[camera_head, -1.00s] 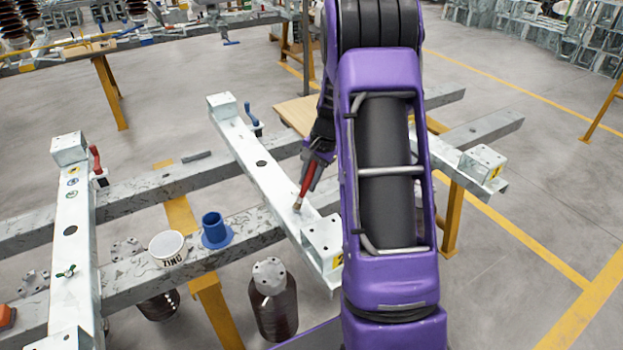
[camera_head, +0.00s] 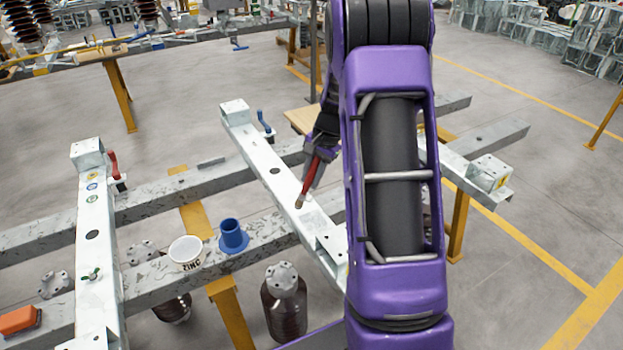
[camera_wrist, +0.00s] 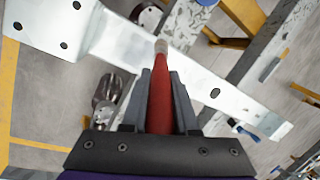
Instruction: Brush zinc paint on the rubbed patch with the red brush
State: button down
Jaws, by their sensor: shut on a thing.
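My gripper (camera_head: 316,160) is shut on the red brush (camera_head: 309,180). The brush tilts down, with its bristle end at or just above the top face of the middle white metal beam (camera_head: 255,150). In the wrist view the red brush (camera_wrist: 160,95) lies between the two dark fingers of my gripper (camera_wrist: 160,85), its pale tip over the beam (camera_wrist: 195,80). I cannot tell whether the tip touches. No rubbed patch stands out clearly there; my arm hides part of the beam. The white ZINC pot (camera_head: 186,252) stands on the grey rail, left of the beam.
A blue cup-shaped holder (camera_head: 233,237) stands beside the pot. A second white beam (camera_head: 93,215) lies left, with a red-handled clamp (camera_head: 115,168). A blue-handled clamp (camera_head: 266,124) is beside the middle beam. An orange block (camera_head: 19,320) sits at lower left. Brown insulators (camera_head: 284,305) stand below the rails.

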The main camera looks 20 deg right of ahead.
jog(key=shift+r+p, duration=0.5)
jog(key=shift+r, duration=0.55)
jog(key=shift+s, duration=0.1)
